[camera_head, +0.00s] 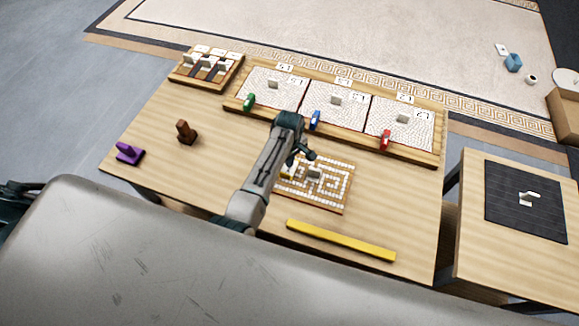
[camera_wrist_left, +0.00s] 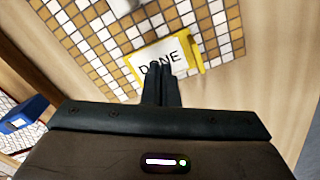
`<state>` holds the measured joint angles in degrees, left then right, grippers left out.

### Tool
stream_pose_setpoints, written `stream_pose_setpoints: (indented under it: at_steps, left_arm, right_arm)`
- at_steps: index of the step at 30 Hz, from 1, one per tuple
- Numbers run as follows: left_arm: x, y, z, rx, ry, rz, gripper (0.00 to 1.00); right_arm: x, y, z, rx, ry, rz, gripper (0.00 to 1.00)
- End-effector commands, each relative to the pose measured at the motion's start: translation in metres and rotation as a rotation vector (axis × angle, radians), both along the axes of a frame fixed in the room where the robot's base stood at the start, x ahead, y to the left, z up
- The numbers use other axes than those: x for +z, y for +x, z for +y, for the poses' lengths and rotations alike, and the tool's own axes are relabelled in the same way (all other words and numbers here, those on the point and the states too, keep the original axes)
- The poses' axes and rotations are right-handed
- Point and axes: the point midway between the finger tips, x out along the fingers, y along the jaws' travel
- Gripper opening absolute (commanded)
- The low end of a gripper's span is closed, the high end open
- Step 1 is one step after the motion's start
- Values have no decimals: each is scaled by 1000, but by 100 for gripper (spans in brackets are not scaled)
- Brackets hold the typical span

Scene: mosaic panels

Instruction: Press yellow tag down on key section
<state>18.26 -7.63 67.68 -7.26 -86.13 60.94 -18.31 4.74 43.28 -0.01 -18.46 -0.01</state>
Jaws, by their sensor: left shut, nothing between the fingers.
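The key section (camera_head: 336,192) is a small panel of white and tan tiles in a key pattern, near the middle of the table. The yellow tag (camera_wrist_left: 199,52) has a white face reading "DONE" and lies on the tiles near the panel's edge in the left wrist view. In the head view only a bit of it shows beside my arm. My left gripper (camera_wrist_left: 162,68) is shut and empty, its fingertips over the tag's lettering. I cannot tell whether they touch it. The left gripper also shows in the head view (camera_head: 292,164), partly hidden by its arm. My right gripper is not in view.
A long wooden frame (camera_head: 232,104) with three mosaic panels and green, blue and red clips stands behind. A yellow bar (camera_head: 340,240) lies in front. A brown stamp-like object (camera_head: 186,132) and a purple one (camera_head: 129,152) stand left. A side table (camera_head: 480,245) stands right.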

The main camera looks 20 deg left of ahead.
Motion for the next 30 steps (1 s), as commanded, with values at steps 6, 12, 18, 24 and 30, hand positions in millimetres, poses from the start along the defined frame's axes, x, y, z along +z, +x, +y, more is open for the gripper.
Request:
stream_pose_setpoints:
  at_steps: [6, 12, 18, 24, 30]
  left_arm:
    - [0, 0, 0, 0, 0, 0, 0]
    - [-3, 0, 0, 0, 0, 0, 0]
    - [-7, 0, 0, 0, 0, 0, 0]
    - [-11, 0, 0, 0, 0, 0, 0]
    - [-15, 0, 0, 0, 0, 0, 0]
  right_arm:
    - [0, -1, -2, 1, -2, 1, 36]
    - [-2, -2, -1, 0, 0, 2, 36]
    - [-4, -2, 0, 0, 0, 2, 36]
    - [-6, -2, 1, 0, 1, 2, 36]
    - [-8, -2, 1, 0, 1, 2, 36]
